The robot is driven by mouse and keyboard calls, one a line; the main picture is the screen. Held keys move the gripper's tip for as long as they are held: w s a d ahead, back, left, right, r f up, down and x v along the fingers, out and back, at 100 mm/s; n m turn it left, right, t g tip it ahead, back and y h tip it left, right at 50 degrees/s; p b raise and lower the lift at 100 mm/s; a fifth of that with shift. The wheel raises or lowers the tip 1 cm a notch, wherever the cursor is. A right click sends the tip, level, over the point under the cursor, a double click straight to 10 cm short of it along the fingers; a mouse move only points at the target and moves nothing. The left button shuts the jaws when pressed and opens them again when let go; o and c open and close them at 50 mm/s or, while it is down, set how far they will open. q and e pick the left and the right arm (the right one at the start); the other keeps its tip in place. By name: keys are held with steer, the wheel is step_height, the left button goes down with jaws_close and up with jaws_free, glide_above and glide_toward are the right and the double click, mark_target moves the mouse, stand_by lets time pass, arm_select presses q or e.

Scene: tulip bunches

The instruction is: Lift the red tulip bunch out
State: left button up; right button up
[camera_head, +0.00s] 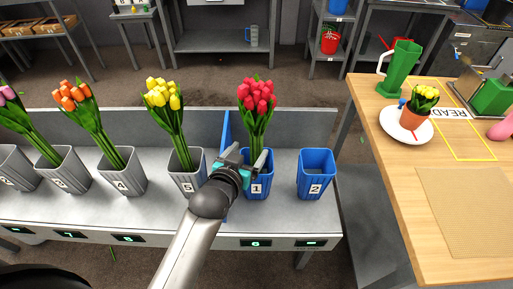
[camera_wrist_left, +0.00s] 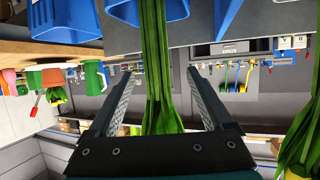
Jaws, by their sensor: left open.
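The red tulip bunch (camera_head: 257,97) stands upright in the blue bin marked 1 (camera_head: 260,208), its heads and upper stems above the rim. My left gripper (camera_head: 250,162) is at the stems just above that bin's rim, its jaws open. In the left wrist view the green stems (camera_wrist_left: 155,60) run between the two spread fingers of my left gripper (camera_wrist_left: 160,78), with a gap visible on both sides. The red heads are not clearly seen in that view. My right gripper is not in view.
An empty-looking blue bin marked 2 (camera_head: 316,176) stands right of bin 1. A wooden table (camera_head: 385,170) is at the right.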

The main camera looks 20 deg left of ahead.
mark_target(252, 146)
arm_select(q)
steer(key=x, duration=0.3)
steer(key=shift+w+f+b, duration=0.2)
steer(key=shift+w+b, duration=0.05)
steer(key=shift+b, duration=0.15)
steer(key=w+f, duration=0.1)
steer(key=w+b, duration=0.1)
steer(key=w+f+b, duration=0.1)
steer(key=shift+w+d+f, duration=0.35)
steer(key=shift+w, duration=0.35)
jaws_close()
